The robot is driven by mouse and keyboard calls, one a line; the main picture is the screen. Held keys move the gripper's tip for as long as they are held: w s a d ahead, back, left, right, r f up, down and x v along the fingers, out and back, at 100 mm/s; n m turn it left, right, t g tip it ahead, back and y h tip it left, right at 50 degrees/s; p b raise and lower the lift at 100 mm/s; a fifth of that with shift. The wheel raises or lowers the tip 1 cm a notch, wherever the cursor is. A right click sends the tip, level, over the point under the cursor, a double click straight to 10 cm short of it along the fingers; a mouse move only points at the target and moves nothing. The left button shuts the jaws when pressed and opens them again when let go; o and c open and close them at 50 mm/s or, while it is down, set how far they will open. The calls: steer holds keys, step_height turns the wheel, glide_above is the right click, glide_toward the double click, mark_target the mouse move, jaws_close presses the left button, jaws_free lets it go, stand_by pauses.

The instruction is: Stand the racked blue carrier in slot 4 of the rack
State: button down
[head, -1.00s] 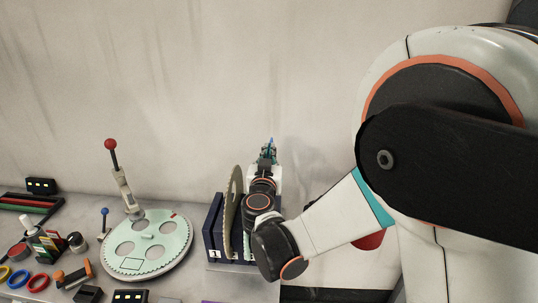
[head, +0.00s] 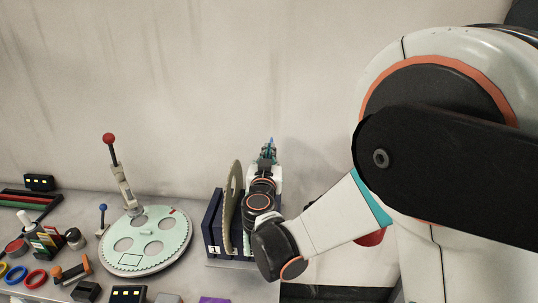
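The dark blue rack (head: 212,226) stands on the bench against the wall, with a "1" label on its front left. A tan, toothed carrier (head: 231,205) stands upright in it near the left end. My gripper (head: 268,150) is above the right part of the rack, seen from behind. A small bit of blue (head: 271,142) shows at its fingertips; I cannot tell whether this is the blue carrier. My wrist and forearm hide the rack's right slots, including any carrier there. Whether the fingers are open or shut is hidden.
A pale green round plate (head: 149,247) with holes lies left of the rack, beside a red-knobbed lever (head: 110,139) and a blue-knobbed lever (head: 102,208). Coloured rings (head: 37,279) and small parts crowd the bench's left. The wall is close behind the rack.

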steer(key=shift+f+b, duration=3.9)
steer(key=shift+f, duration=0.55)
steer(key=c, duration=2.3)
jaws_free()
steer(key=o, duration=0.6)
steer(key=s, duration=1.2)
steer(key=shift+a, duration=0.25)
